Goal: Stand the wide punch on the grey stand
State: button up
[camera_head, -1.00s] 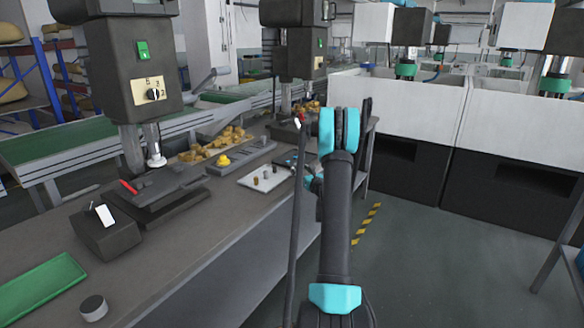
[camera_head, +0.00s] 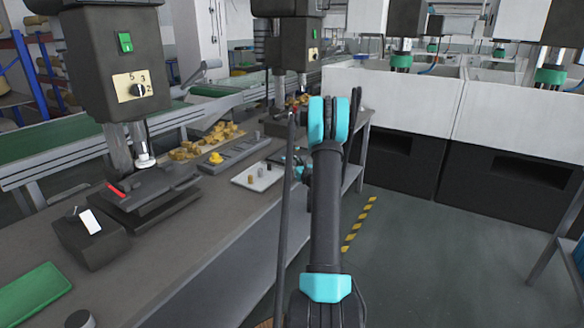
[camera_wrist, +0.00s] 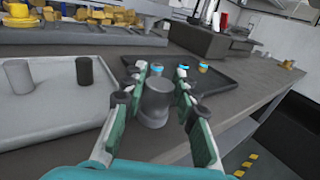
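In the wrist view a stepped grey cylinder (camera_wrist: 154,103) stands upright between and below the fingers of my gripper (camera_wrist: 161,74); its narrower top is darker. I cannot tell whether this is the stand, the punch or both. The fingers are apart, with a gap visible on the right side. On a pale plate (camera_wrist: 45,108) to the left stand a light grey cylinder (camera_wrist: 18,76) and a darker one (camera_wrist: 84,70). In the head view the plate (camera_head: 270,178) shows beside my arm, which mostly hides my gripper.
A dark tray (camera_wrist: 222,86) lies beyond my fingers, with small blue and orange pieces. Drill presses (camera_head: 112,65), a dark box (camera_head: 90,240) and a green tray (camera_head: 32,293) stand along the bench. Floor to the right is clear up to the white-and-black tanks (camera_head: 400,150).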

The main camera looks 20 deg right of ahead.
grip_shut()
